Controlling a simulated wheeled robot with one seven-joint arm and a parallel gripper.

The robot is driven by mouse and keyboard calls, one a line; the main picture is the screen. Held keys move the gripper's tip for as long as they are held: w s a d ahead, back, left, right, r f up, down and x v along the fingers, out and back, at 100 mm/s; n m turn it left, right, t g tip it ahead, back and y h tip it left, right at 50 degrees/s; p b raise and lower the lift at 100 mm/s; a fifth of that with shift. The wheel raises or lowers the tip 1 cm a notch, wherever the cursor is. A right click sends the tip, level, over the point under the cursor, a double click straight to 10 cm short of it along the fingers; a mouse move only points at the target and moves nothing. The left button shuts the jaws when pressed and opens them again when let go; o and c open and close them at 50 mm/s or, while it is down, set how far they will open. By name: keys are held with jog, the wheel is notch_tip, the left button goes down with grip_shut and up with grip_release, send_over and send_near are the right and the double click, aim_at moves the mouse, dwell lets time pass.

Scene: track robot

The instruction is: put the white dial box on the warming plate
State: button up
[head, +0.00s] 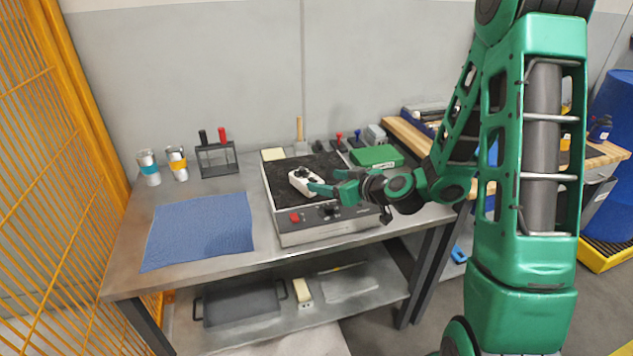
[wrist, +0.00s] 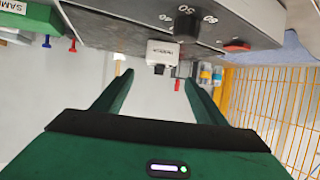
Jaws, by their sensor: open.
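The white dial box (head: 303,181) lies on the black top of the warming plate (head: 283,163), left of its middle in the head view. It also shows in the wrist view (wrist: 162,50), just beyond my fingertips and between their lines. The plate has a grey front with a red switch and a black knob; that front shows at the top of the wrist view (wrist: 240,22). My gripper (head: 329,182) is above the plate, at the right end of the box, and is open (wrist: 156,82). No finger is visibly closed on the box.
A blue mat (head: 198,231) lies on the bench left of the plate. Two banded cups (head: 149,168) and a black rack (head: 217,160) stand behind it. A green case (head: 377,156) and small stamps sit behind right. A lower shelf holds a dark tray (head: 241,305).

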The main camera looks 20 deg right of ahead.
jog(key=shift+s+d+r, duration=0.15)
jog(key=shift+s, duration=0.1)
jog(key=shift+s, duration=0.1)
jog(key=shift+s+g, duration=0.3)
jog(key=shift+s, duration=0.05)
jog(key=s+d+r+m+g+h, duration=0.15)
jog(key=s+d+g, duration=0.35)
jog(key=s, duration=0.5)
jog(key=s+d+m+g+h, duration=0.2)
jog(key=s+d+g+h, duration=0.1)
jog(key=s+d, duration=0.5)
jog(key=s+d+r+m+g, duration=0.1)
jog(key=s+r+m+g, duration=0.1)
jog(key=s, duration=0.7)
jog(key=s+d+r+m+g, duration=0.1)
jog(key=s+r+m+g, duration=0.1)
jog(key=s+m, duration=0.3)
jog(key=s+r, duration=0.1)
jog(key=s, duration=0.3)
jog(key=shift+s+r, duration=0.25)
jog(key=shift+s, duration=0.15)
